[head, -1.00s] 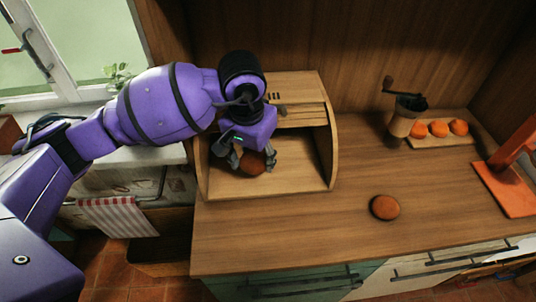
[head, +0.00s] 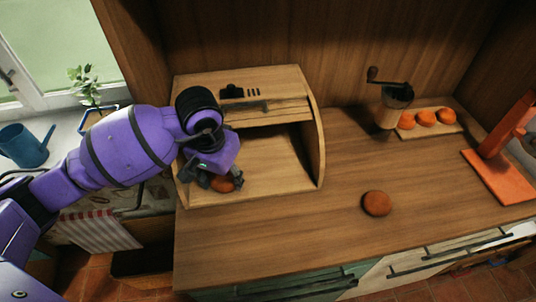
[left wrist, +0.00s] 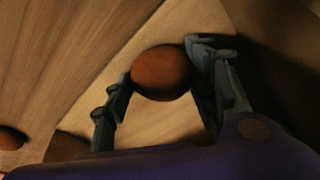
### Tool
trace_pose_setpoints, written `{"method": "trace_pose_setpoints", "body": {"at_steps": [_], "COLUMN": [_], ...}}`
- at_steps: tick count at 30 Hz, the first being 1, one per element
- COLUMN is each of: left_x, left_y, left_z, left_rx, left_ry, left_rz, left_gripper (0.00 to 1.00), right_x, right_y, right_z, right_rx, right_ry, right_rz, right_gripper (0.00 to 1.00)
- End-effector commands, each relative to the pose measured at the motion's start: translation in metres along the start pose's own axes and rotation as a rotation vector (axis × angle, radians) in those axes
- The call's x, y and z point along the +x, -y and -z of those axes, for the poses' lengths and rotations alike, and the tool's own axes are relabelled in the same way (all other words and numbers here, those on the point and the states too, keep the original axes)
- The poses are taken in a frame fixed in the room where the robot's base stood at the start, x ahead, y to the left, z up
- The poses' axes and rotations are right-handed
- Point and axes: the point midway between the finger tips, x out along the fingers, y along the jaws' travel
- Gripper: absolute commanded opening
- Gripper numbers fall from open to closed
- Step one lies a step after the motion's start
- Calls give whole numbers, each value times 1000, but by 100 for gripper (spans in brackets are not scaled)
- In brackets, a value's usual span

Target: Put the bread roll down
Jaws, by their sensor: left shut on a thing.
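My left gripper (head: 214,180) is shut on a brown bread roll (head: 224,185) at the left front of the open wooden bread box (head: 285,178). In the left wrist view the roll (left wrist: 160,72) sits between the two dark fingers of the gripper (left wrist: 163,78). I cannot tell whether the roll touches the box floor. A second brown roll (head: 377,203) lies on the counter right of the box; part of it shows at the lower left of the wrist view (left wrist: 10,138). My right gripper is not in view.
The box's curved side wall (head: 316,145) stands right of the open space. On the wooden counter (head: 335,240) are a hand grinder (head: 392,105), a board (head: 430,132) with three orange round things, and an orange stand (head: 497,175). The counter's middle is mostly clear.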

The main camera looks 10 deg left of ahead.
Motion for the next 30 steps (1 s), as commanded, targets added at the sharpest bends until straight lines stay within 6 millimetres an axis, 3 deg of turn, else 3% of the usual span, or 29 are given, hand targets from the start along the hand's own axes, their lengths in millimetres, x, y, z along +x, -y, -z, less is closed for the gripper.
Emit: {"method": "trace_pose_setpoints", "body": {"at_steps": [2,3,5,17,30], "left_x": [5,6,4,-4,-96], "left_y": [0,0,0,0,1], "left_z": [-2,-2,-1,0,2], "left_rx": [0,0,0,-1,1], "left_ry": [4,4,3,-1,-11], "left_rz": [0,-1,-1,0,4], "left_gripper": [23,54,61,61,61], "right_x": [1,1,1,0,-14], "right_y": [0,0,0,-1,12], "right_z": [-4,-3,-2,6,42], "right_rx": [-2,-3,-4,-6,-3], "right_ry": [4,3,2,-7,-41], "right_rz": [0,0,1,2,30], "right_gripper": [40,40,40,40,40]}}
